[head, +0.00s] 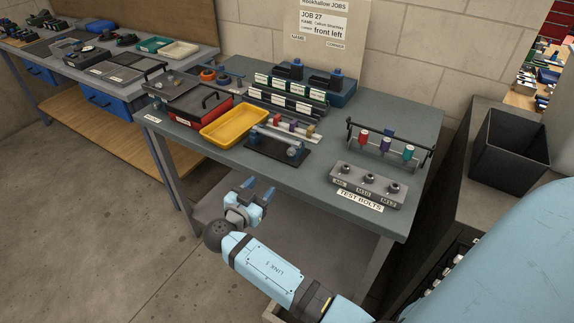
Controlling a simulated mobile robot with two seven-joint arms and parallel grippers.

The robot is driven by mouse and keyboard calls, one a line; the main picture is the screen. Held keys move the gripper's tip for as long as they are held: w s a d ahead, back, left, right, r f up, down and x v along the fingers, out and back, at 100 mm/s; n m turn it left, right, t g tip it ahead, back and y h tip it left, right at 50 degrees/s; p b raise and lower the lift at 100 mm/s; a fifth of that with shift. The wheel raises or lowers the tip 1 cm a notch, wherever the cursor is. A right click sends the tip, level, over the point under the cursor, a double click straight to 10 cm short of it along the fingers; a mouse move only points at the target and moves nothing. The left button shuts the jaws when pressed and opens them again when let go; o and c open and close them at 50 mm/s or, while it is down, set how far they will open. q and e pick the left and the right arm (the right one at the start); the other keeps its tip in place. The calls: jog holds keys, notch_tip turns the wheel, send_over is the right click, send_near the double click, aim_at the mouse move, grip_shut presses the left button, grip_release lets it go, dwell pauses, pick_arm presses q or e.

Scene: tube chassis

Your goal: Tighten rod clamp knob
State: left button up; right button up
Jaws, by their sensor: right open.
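A black base plate (264,149) lies near the front edge of the grey-green workbench (325,165). A pale rod-like bar crosses above it, and a small rounded grey part (292,152) sits at its right; this may be the clamp knob, but it is too small to be sure. My right gripper (259,190) is open and empty, in front of the bench's front edge and apart from the plate. It is nearer to me than the plate. My left gripper is not in view.
A yellow tray (234,123) and a red case (198,106) stand left of the plate. A grey TEST BOLTS block (367,184) and a black rack (385,147) with coloured pieces stand right. A dark open bin (510,148) is further right.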

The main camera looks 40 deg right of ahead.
aim_at(290, 153)
jog(key=shift+m+h, duration=0.3)
jog(key=shift+m, duration=0.1)
jog(key=p+x, duration=0.1)
jog(key=x, duration=0.3)
jog(key=p+x, duration=0.1)
jog(key=x, duration=0.4)
jog(key=p+x, duration=0.1)
jog(key=x, duration=0.3)
jog(key=shift+d+r, duration=0.25)
jog(key=shift+r, duration=0.15)
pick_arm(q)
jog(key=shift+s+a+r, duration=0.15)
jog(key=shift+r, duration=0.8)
pick_arm(e)
jog(key=shift+w+d, duration=0.1)
jog(key=shift+d, duration=0.1)
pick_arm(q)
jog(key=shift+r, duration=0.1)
